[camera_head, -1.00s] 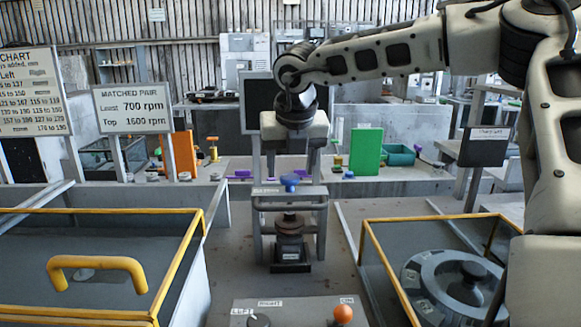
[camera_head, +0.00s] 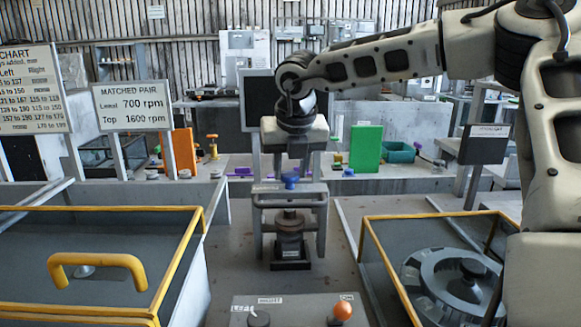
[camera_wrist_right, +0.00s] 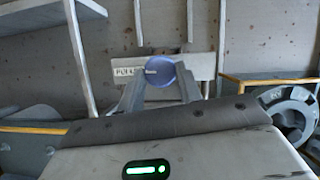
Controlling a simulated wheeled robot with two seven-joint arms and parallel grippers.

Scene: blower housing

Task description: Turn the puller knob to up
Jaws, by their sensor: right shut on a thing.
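The puller knob (camera_head: 290,182) is a blue round knob on top of a grey frame (camera_head: 262,203) in the middle of the head view. My right gripper (camera_head: 291,174) reaches down over it from above with its fingers at the knob's sides. In the right wrist view the knob (camera_wrist_right: 160,71) shows between the two fingertips, beside a white label (camera_wrist_right: 125,72) that is partly hidden. The right gripper is shut on the knob. The knob's pointing direction cannot be made out. My left gripper is out of view.
Below the frame stands a dark cylindrical part (camera_head: 290,222). A panel with an orange knob (camera_head: 342,309) is at the front. Yellow-railed enclosures stand left (camera_head: 100,210) and right (camera_head: 385,270); the right one holds a round wheel (camera_head: 455,280). A green block (camera_head: 366,150) stands behind.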

